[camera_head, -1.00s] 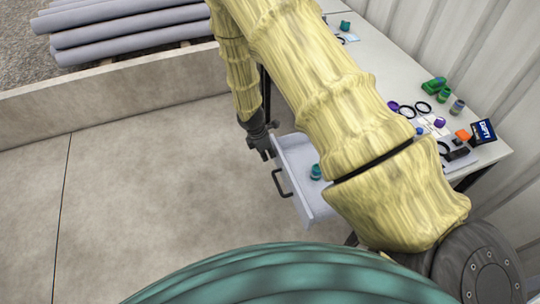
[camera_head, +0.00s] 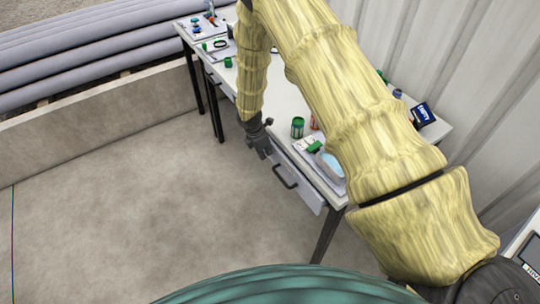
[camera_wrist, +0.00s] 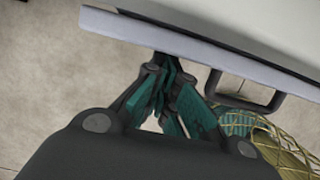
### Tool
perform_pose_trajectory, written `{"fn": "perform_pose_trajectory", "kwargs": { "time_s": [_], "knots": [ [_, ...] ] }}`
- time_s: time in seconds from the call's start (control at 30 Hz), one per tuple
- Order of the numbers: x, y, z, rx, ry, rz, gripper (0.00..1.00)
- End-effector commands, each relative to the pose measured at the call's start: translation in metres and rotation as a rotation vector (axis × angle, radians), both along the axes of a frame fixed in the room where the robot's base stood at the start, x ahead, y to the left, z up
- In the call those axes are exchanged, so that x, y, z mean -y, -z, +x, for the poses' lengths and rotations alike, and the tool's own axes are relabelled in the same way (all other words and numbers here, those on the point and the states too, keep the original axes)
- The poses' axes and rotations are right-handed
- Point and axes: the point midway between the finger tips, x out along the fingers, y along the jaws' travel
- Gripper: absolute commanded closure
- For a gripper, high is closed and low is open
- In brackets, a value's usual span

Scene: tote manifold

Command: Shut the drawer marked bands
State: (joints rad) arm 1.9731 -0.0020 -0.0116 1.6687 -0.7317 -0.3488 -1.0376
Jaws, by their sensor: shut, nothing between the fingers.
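A white drawer (camera_head: 304,188) with a dark bar handle (camera_head: 284,178) is at the near end of the table's long side. Its front stands close to the table edge and its inside does not show; I cannot tell whether it is fully shut. No label is readable on it. My gripper (camera_head: 262,152) is shut and empty at the far end of this drawer front. In the wrist view my fingertips (camera_wrist: 168,62) are up against or very near the drawer front (camera_wrist: 200,53), beside the handle (camera_wrist: 245,92); exact contact is unclear.
The white table (camera_head: 280,97) holds a green container (camera_head: 297,127), a blue-white item (camera_head: 330,165), a dark box (camera_head: 421,114) and several small things. Another drawer front (camera_head: 216,82) is farther along. A low concrete wall (camera_head: 100,140) bounds the clear floor.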

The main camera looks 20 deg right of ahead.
Motion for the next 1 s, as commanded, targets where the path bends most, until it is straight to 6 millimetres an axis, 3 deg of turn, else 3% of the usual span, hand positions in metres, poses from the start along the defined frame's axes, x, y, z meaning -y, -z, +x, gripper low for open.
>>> {"fn": "perform_pose_trajectory", "kwargs": {
  "time_s": [0.53, 0.83, 1.0],
  "knots": [
    [-0.002, 0.0, 0.001, 0.0, -0.004, 0.0, 1.0],
    [-0.036, 0.0, -0.005, 0.0, -0.002, 0.0, 1.0],
    [-0.04, -0.02, -0.004, 0.004, 0.003, 0.002, 1.0]
  ]
}}
